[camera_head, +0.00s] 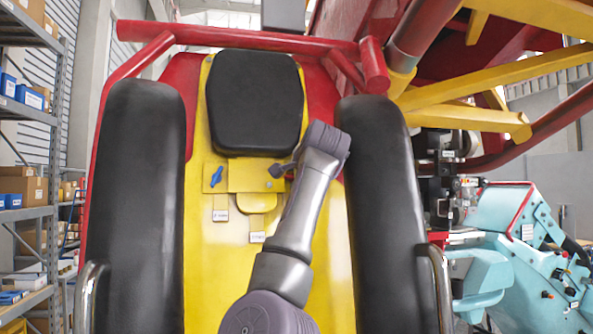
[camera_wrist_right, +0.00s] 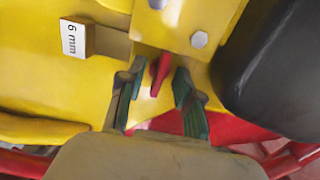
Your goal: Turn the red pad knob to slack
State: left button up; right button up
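The red pad knob (camera_wrist_right: 161,72) shows in the right wrist view as a thin red fin beside the yellow bracket. My right gripper (camera_wrist_right: 157,88) is open, with one dark green-padded finger on each side of the knob and a visible gap to each. In the head view, my right arm reaches up across the yellow panel. My right gripper (camera_head: 281,169) is small there, at the right part of the yellow bracket (camera_head: 246,177), and the red knob cannot be made out. My left gripper is in neither view.
A blue knob (camera_head: 216,176) sits on the bracket's left. Small labels (camera_head: 257,237) hang below; one reads 6 mm (camera_wrist_right: 69,38) in the wrist view. Black pads (camera_head: 133,210) flank the panel, and a black headrest (camera_head: 254,102) is above. A black pad (camera_wrist_right: 275,65) lies right of the gripper.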

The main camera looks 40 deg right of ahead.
jog(key=shift+w+f, duration=0.1)
jog(key=shift+w, duration=0.05)
grip_shut()
jog(key=shift+d+n, duration=0.1)
jog(key=shift+n, duration=0.2)
jog(key=shift+f+n, duration=0.1)
jog(key=shift+n, duration=1.1)
jog(key=n+b, duration=0.1)
jog(key=n, duration=0.3)
jog(key=shift+n, duration=0.3)
jog(key=n, duration=0.6)
jog(key=shift+b, duration=0.3)
